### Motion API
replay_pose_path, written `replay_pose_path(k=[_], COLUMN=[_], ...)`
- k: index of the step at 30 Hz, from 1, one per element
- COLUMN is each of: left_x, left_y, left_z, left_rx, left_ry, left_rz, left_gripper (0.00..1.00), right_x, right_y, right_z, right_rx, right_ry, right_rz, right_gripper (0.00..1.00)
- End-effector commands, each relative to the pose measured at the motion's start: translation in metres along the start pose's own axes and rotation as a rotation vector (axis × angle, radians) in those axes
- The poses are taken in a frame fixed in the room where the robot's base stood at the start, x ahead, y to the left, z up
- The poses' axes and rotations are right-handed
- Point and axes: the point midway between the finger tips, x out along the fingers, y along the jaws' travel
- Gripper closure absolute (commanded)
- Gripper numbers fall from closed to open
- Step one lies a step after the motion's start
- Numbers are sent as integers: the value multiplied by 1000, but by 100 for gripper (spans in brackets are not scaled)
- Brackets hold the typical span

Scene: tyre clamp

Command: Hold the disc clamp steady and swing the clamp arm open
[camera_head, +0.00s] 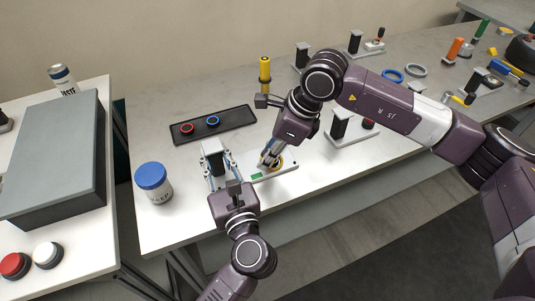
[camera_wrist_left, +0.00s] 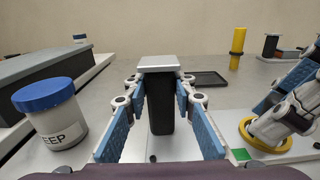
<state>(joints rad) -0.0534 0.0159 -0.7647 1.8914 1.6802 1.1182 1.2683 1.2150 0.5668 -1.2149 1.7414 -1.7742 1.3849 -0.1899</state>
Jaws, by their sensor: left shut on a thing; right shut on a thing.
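The disc clamp has a white base plate (camera_head: 284,172) with a green patch, a dark post with a grey top (camera_head: 211,146), and a yellow ring (camera_head: 279,165). My left gripper (camera_head: 217,168) is shut around the post, which stands upright between its blue pads in the left wrist view (camera_wrist_left: 160,95). My right gripper (camera_head: 269,160) reaches down from above and is shut on a part at the yellow ring, which also shows in the left wrist view (camera_wrist_left: 246,138). Its fingers hide that part, and I cannot see the clamp arm clearly.
A blue-lidded jar (camera_head: 153,184) stands left of the clamp. A black tray (camera_head: 240,123) with a red and a blue ring lies behind it. A yellow cylinder (camera_head: 265,72) stands farther back. Another clamp (camera_head: 339,124) stands to the right, beyond my right gripper. The table's front edge is close.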

Motion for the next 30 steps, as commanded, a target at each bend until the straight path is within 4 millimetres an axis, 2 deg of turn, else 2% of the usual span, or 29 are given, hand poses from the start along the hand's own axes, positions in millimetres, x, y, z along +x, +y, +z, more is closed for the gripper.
replay_pose_path(k=[17,30], left_x=[0,0], left_y=[0,0], left_z=[0,0], left_rx=[0,0], left_ry=[0,0], left_rz=[0,0], left_gripper=[97,97], right_x=[-3,-16], right_y=[-1,-4], right_z=[-6,-37], right_rx=[-61,-385], right_ry=[1,-1], right_rz=[24,159], right_gripper=[100,100])
